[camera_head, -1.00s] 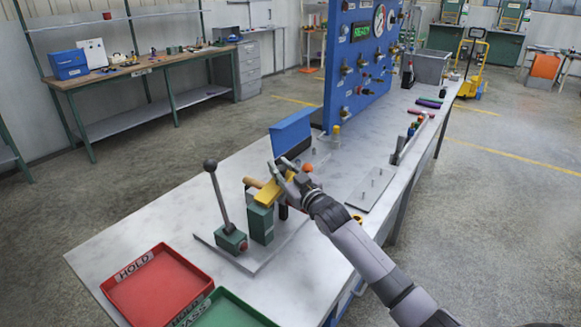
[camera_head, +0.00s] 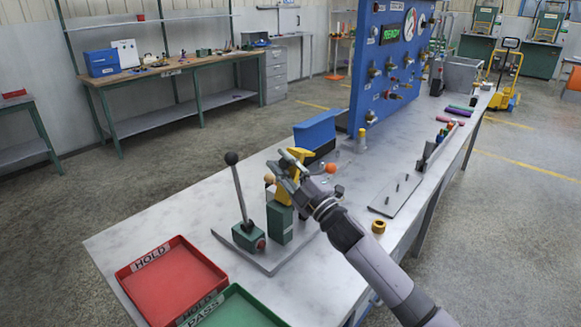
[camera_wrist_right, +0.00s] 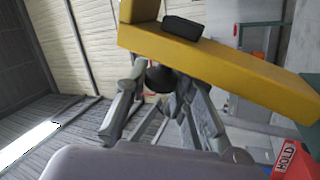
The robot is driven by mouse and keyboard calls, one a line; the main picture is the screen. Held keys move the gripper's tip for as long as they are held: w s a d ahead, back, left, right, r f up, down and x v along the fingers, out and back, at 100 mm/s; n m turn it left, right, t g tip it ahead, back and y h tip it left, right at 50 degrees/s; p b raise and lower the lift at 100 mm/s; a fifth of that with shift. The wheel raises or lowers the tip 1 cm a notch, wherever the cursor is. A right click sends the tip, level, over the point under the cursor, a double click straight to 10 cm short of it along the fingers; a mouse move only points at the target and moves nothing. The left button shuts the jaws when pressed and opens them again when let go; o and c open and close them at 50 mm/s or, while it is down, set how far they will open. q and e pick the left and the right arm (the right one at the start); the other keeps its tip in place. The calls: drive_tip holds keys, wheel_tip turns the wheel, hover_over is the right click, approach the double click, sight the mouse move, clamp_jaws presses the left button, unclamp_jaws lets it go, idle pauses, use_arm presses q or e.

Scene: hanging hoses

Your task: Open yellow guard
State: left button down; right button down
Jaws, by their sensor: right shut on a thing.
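The yellow guard (camera_head: 284,190) is on the green block (camera_head: 279,222) of the fixture and stands steeply tilted up. My right gripper (camera_head: 289,168) is at the guard's upper part and shut on it. In the right wrist view the guard (camera_wrist_right: 225,75) is a broad yellow bar with a black pad, crossing just beyond my fingers (camera_wrist_right: 162,100). The exact contact is partly hidden by my fingers. My left gripper is not in view.
A black-knobbed lever (camera_head: 238,195) stands left of the guard on the base plate (camera_head: 265,258). A blue box-like part (camera_head: 315,131) stands behind. A red HOLD tray (camera_head: 170,280) and a green PASS tray (camera_head: 235,308) lie in front. An orange ball (camera_head: 331,168) is close right.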

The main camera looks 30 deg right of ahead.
drive_tip(key=shift+s+a+f+n+g+y+b, duration=0.15)
drive_tip(key=shift+s+a+n+y+b, duration=0.2)
drive_tip(key=shift+a+n+y, duration=0.55)
drive_tip(key=shift+s+a+f+n+g+y+b, duration=0.2)
drive_tip(key=shift+a+n+y+b, duration=0.2)
drive_tip(key=shift+n, duration=0.9)
drive_tip(key=shift+s+a+f+n+g+y+b, duration=0.2)
drive_tip(key=shift+a+n+y+b, duration=0.3)
drive_tip(key=shift+n, duration=0.6)
drive_tip(key=shift+a+r, duration=0.1)
drive_tip(key=shift+a, duration=0.05)
drive_tip(key=c, duration=1.4)
unclamp_jaws()
drive_tip(key=shift+s, duration=0.15)
drive_tip(key=v, duration=1.2)
